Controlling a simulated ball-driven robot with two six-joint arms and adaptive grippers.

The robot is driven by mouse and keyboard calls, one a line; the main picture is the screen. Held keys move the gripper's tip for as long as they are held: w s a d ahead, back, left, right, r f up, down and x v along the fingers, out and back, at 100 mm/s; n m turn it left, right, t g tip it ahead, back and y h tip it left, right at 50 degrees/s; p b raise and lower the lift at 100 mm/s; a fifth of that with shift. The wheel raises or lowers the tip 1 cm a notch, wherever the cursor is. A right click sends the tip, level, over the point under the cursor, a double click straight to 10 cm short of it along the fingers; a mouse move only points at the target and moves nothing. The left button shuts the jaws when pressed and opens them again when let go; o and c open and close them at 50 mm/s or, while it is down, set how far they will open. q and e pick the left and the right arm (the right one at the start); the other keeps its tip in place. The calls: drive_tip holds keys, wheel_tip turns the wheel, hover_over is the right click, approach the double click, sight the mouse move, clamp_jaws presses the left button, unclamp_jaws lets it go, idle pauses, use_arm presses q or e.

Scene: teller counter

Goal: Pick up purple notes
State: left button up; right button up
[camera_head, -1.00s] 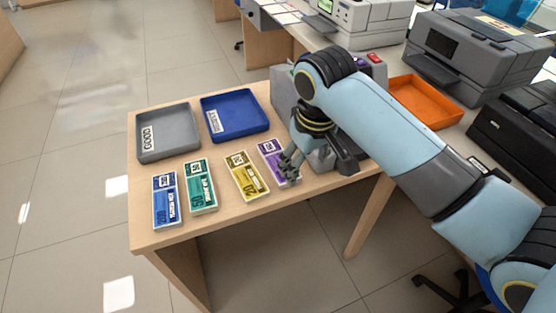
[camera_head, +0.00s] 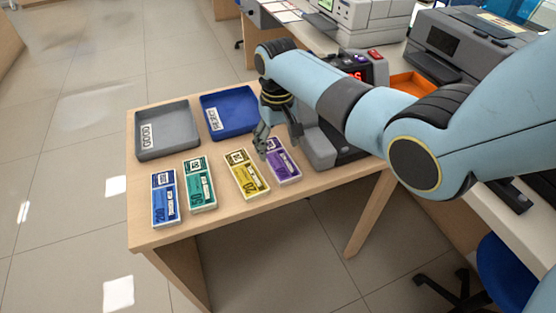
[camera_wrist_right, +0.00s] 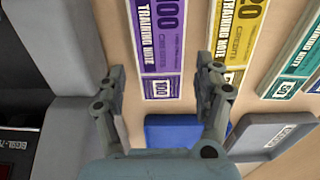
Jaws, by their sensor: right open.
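The purple notes (camera_head: 284,161) lie as a flat bundle on the wooden counter in the head view, at the right end of a row of note bundles. They also show in the right wrist view (camera_wrist_right: 160,40), marked 100. My right gripper (camera_head: 262,155) is open and empty, just above the counter at the left edge of the purple notes, near the gap beside the yellow notes. In the right wrist view its two fingers (camera_wrist_right: 165,95) stand apart, with the lower end of the purple notes between them. My left gripper is not in view.
Yellow notes (camera_head: 246,176), green notes (camera_head: 200,186) and blue notes (camera_head: 165,198) lie to the left. A grey tray (camera_head: 167,150) and a blue tray (camera_head: 228,132) lie behind. A grey machine (camera_head: 318,148) stands close right of the purple notes.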

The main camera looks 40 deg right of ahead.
sight(278, 157)
wheel_tip(278, 157, down, 4)
drive_tip(key=shift+s+f+b, duration=0.1)
drive_tip(key=shift+s+b, duration=0.05)
drive_tip(key=shift+b, duration=0.2)
drive_tip(key=c, duration=1)
